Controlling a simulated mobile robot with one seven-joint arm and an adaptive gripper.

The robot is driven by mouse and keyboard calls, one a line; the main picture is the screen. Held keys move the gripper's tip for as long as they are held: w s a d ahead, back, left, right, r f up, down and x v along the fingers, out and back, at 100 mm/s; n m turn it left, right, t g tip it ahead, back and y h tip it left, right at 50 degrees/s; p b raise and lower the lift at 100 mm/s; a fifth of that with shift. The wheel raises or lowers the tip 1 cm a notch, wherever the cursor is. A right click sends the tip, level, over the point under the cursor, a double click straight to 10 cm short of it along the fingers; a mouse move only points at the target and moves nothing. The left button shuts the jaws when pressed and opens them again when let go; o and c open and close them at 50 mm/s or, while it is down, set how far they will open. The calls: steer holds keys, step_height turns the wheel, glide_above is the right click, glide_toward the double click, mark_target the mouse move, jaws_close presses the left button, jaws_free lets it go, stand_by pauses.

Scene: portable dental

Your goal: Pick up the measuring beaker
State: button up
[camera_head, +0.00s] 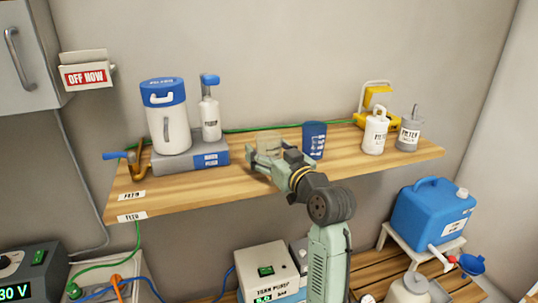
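A pale, see-through vessel (268,142), which looks like the measuring beaker, stands on the wooden shelf (210,184) near its middle. My gripper (264,156) reaches in from the right and front, low over the shelf. Its fingers look spread and overlap the lower part of the vessel in the picture. The vessel's base is hidden behind them, and I cannot tell whether they touch it. A dark blue cup (314,140) with white markings stands just right of my gripper.
A white bottle (375,134), a grey bottle (409,132) and a yellow item (377,97) are at right. Bare shelf lies in front.

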steer(key=c, duration=0.9)
steer(key=shift+r, duration=0.15)
